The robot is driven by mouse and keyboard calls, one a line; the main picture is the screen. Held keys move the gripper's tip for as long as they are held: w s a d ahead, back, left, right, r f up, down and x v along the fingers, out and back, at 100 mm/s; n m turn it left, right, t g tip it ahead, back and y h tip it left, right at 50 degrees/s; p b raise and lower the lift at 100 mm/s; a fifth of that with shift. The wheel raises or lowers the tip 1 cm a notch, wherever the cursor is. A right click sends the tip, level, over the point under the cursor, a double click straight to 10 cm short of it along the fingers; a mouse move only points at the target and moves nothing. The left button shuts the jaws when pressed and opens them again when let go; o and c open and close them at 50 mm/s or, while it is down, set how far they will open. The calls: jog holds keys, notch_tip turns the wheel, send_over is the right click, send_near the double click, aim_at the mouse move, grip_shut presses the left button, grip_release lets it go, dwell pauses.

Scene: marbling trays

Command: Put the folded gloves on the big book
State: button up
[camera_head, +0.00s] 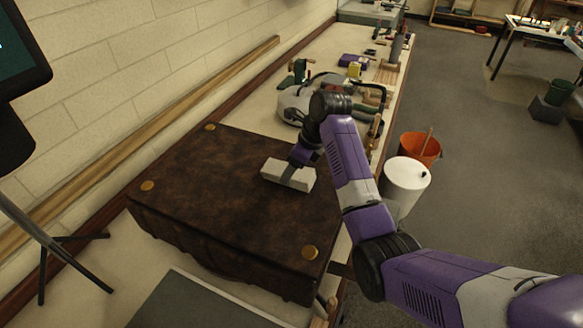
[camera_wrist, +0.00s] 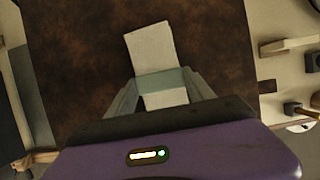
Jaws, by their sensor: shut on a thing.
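The folded gloves show as a pale, flat, oblong bundle (camera_head: 301,178) over the right part of the big book. The big book (camera_head: 205,190) is a thick, dark brown, leather-like volume with brass studs at its corners, lying flat on the bench. My gripper (camera_head: 287,172) is shut on the bundle, across its middle. In the wrist view the bundle (camera_wrist: 150,48) sticks out beyond the fingers (camera_wrist: 162,84), with the brown cover (camera_wrist: 80,60) behind it. I cannot tell for sure whether the bundle touches the cover.
A grey flat slab (camera_head: 195,305) lies at the book's near side. Tools and a rounded grey object (camera_head: 293,103) stand on the bench beyond the book. A white bin (camera_head: 405,182) and an orange bucket (camera_head: 420,148) stand on the floor to the right. A wall borders the left.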

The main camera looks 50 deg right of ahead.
jog(key=o, duration=1.4)
jog(key=shift+f, duration=0.1)
jog(key=shift+c, duration=0.2)
jog(key=v, duration=0.8)
jog(key=shift+d+r, duration=0.1)
jog(key=shift+r, duration=0.3)
jog(key=v, duration=0.3)
jog(key=shift+s+r, duration=0.1)
jog(key=shift+r, duration=0.1)
